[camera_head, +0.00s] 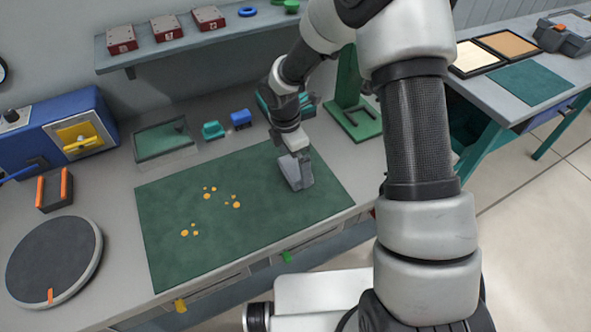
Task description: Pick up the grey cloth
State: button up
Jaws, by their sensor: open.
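My gripper (297,176) points down at the right part of the green mat (165,230), low over it or touching it. A small grey shape shows at its lower end. I cannot tell whether this is only my fingers or also the grey cloth. No other grey cloth can be made out. The gap between the fingertips is hard to see from this angle.
Several orange bits (208,195) lie on the mat. A round dark turntable (52,260), an orange-edged holder (54,188) and a blue box (65,135) stand left. A green stand (355,115) and small teal and blue blocks (240,118) stand behind. A shelf (215,40) hangs above.

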jog(key=shift+d+f, duration=0.1)
jog(key=shift+f, duration=0.65)
jog(key=c, duration=0.9)
jog(key=shift+r, duration=0.15)
jog(key=shift+c, duration=0.2)
